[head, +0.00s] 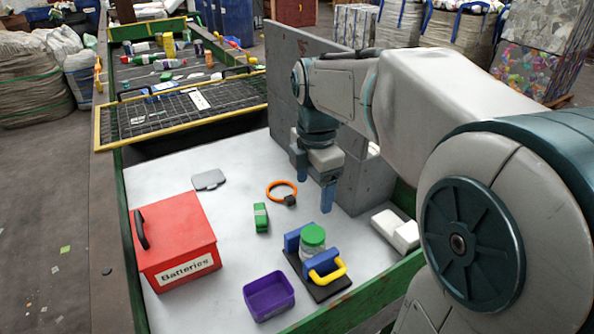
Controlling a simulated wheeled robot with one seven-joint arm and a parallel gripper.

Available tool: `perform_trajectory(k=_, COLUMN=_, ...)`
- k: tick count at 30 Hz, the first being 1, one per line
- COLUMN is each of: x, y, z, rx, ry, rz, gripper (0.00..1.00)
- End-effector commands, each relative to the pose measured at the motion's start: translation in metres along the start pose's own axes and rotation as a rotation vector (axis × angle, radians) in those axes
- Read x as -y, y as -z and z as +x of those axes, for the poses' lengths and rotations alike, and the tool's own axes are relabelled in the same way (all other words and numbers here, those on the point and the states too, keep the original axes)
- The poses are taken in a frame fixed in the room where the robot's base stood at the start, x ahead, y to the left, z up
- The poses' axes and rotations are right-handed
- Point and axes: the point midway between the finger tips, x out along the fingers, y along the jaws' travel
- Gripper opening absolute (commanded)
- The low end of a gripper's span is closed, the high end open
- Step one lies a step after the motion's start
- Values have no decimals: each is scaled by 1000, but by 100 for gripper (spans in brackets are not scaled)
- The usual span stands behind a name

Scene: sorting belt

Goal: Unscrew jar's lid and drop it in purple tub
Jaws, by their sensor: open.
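The jar (312,253) is clear with a green lid (313,236) on top. It stands upright between the blue jaws of a clamp (293,240) on a black base, with a yellow handle in front. The purple tub (269,297) sits left of the clamp, near the table's front edge, and looks empty. My gripper (315,194) is open and empty, pointing down above the table, behind the jar and apart from it. Its two blue fingers are spread.
A red box labelled "Batteries" (178,245) stands at the left. A green block (261,217), an orange ring (281,192), a grey flat piece (208,180) and white blocks (397,230) lie on the white table (165,180). A grey wall (283,80) rises behind my gripper.

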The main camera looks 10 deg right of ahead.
Motion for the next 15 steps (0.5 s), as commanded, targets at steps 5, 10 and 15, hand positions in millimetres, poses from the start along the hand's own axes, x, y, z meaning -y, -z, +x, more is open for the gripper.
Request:
perform_trajectory(k=5, x=-11, y=-2, z=8, rx=-9, ry=23, rz=-151, gripper=77)
perform_trajectory(k=10, x=-12, y=-2, z=18, rx=-12, ry=31, rz=-182, gripper=77)
perform_trajectory(k=15, x=-10, y=-1, z=44, rx=-12, ry=32, rz=-180, gripper=77)
